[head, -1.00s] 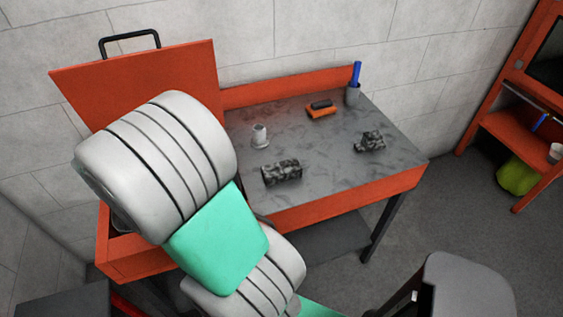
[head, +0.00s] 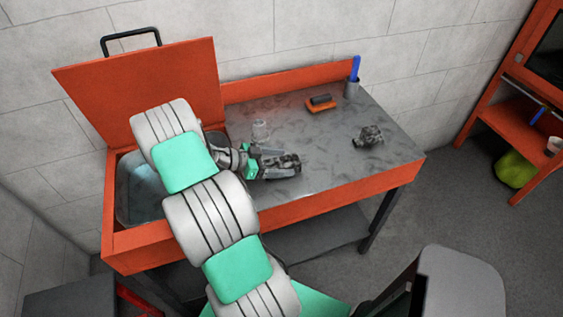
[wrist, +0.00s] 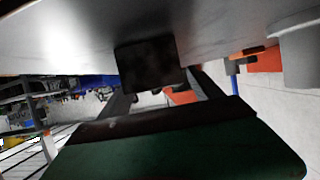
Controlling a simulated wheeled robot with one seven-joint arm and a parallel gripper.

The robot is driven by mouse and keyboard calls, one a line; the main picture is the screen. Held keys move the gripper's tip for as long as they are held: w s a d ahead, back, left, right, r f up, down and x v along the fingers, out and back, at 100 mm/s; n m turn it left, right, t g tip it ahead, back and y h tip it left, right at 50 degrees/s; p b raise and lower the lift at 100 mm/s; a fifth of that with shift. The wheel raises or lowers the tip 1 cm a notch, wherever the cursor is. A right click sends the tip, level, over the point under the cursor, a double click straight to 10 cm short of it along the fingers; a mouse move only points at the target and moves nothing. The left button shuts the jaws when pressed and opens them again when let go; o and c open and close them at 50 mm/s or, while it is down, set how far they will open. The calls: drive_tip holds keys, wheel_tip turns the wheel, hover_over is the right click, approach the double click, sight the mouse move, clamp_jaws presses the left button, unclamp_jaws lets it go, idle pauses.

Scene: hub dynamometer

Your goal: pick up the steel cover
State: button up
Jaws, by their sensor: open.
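A dark, mottled block-like part (head: 291,162), which I take to be the steel cover, lies on the grey bench top. My gripper (head: 277,163) is low over the bench and reaches it from the left, partly hiding it. In the wrist view the dark part (wrist: 150,64) sits against the bench surface, between the two spread fingers of my gripper (wrist: 160,82). The jaws are open. I cannot tell whether either finger touches the part.
A pale flanged cylinder (head: 261,130) stands close behind my gripper. Another mottled part (head: 368,136) lies to the right. An open-lidded orange basin (head: 122,240) is left.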

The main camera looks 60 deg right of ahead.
drive_tip(key=shift+s+d+f, duration=0.1)
drive_tip(key=shift+s+d, duration=0.05)
clamp_jaws()
idle(0.8)
